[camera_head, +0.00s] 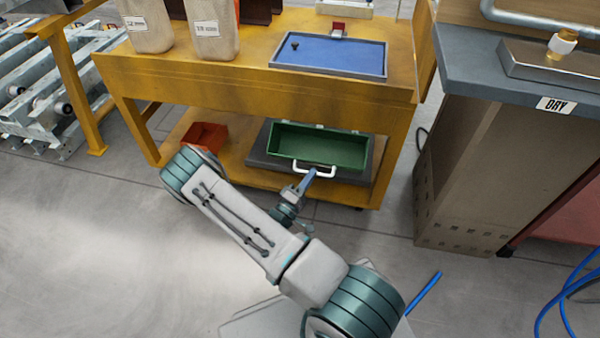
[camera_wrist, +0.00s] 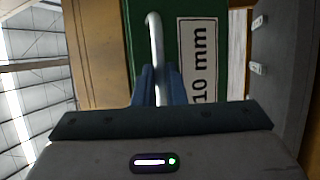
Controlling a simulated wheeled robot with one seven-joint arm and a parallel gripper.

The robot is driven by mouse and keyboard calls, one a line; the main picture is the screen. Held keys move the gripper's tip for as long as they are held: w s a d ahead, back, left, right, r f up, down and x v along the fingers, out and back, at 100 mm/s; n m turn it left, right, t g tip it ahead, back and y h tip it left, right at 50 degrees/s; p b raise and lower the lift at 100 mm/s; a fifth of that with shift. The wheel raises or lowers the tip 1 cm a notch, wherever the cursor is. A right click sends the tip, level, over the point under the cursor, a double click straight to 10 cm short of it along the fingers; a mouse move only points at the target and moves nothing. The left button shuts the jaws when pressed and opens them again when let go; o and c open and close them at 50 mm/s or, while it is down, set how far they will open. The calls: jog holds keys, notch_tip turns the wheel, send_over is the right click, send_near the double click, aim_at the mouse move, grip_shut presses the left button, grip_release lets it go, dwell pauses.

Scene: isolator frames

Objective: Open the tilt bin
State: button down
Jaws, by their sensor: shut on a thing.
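The tilt bin (camera_head: 318,148) is a green box with a white handle on the lower shelf of the yellow workbench. Its open top faces the head camera, and its inside looks empty. My gripper (camera_head: 312,173) is at the bin's front, shut on the white handle (camera_head: 328,172). In the wrist view the blue fingers of my gripper (camera_wrist: 160,85) close around the handle bar (camera_wrist: 155,40). The green front face (camera_wrist: 170,15) carries a white label (camera_wrist: 200,60) reading "10 mm". The fingertips are partly hidden behind the bar in the head view.
The yellow workbench (camera_head: 250,85) has a blue tray (camera_head: 330,55) and sacks on top. A red bin (camera_head: 204,136) sits on the lower shelf at left. A grey cabinet (camera_head: 465,160) stands at right. Blue hoses (camera_head: 565,300) lie on the floor at right.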

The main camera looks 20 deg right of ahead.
jog(key=shift+f, duration=1.05)
jog(key=c, duration=1.5)
grip_release()
jog(key=shift+d+f, duration=0.1)
jog(key=shift+d, duration=0.15)
jog(key=shift+a, duration=0.25)
jog(key=shift+a, duration=0.1)
jog(key=p+v, duration=0.3)
jog(key=v, duration=1)
jog(key=shift+s+a, duration=0.2)
jog(key=shift+a, duration=0.05)
